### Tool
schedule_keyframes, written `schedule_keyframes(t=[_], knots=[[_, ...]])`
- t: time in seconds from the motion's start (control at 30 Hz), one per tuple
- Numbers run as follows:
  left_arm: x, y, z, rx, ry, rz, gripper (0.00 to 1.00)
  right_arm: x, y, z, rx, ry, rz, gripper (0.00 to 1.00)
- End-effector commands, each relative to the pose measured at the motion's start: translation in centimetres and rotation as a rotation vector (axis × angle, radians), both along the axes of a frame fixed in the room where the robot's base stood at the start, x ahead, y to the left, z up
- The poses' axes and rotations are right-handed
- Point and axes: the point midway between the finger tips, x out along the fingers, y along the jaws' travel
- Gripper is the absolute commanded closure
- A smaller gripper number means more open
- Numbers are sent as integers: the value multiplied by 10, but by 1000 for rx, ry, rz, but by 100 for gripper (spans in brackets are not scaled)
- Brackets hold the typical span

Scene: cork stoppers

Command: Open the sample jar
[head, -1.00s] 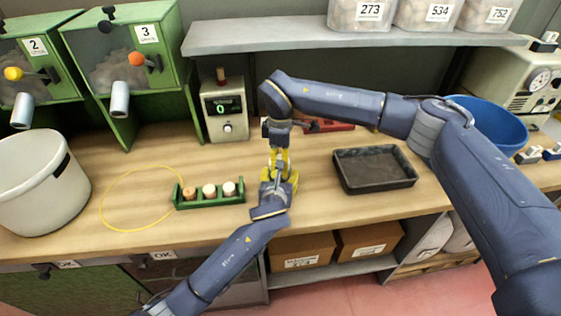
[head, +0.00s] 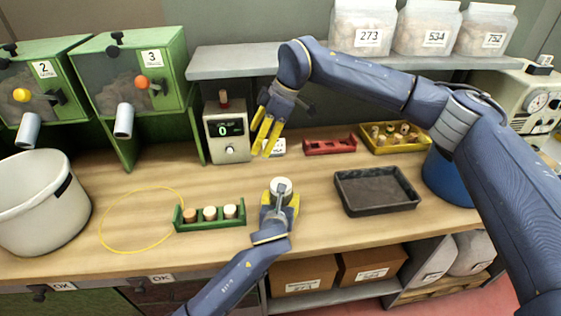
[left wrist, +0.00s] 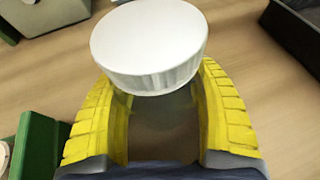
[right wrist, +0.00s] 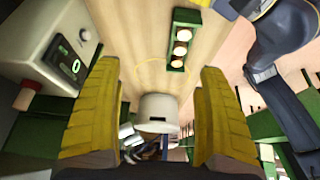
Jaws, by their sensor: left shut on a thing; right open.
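The sample jar has a white round lid (head: 280,185) on top. In the left wrist view the lid (left wrist: 150,42) covers the top of the jar, and the dim body (left wrist: 165,125) shows between the yellow fingers. My left gripper (head: 280,201) is shut on the jar, with the lid above its fingertips. Whether the lid is loosened cannot be seen.
A green rack (head: 210,216) with several stoppers stands left of the jar. A dark tray (head: 377,191) lies to the right. A grey meter box (head: 226,134), a red rack (head: 330,146) and a yellow tray (head: 396,138) stand behind. A white bucket (head: 38,205) is far left.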

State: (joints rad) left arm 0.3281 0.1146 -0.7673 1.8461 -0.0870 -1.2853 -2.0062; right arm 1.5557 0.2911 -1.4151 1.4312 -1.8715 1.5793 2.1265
Motion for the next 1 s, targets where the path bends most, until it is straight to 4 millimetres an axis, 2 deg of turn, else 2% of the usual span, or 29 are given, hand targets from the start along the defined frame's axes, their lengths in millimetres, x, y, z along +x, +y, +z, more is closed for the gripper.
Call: schedule_keyframes(t=[0.03, 0.13, 0.27, 0.6, 0.77, 1.0], knots=[[0, 0, -1, -1, 3, 0, 100, 2, 7, 19, 66, -7, 13, 25], [0, 0, 0, -2, 1, 0, 100, 4, 22, 58, 202, -23, 37, 25], [0, -1, 1, -2, -1, 0, 100, -10, 51, 78, 340, 26, 55, 25], [1, -1, 3, -4, -5, -1, 100, -24, 104, 157, 704, 147, -2, 25], [1, -1, 3, -4, -6, -1, 100, -19, 120, 196, 864, 207, -78, 25], [1, -1, 4, -4, -7, -1, 100, 3, 132, 248, 1072, 298, -246, 25]])
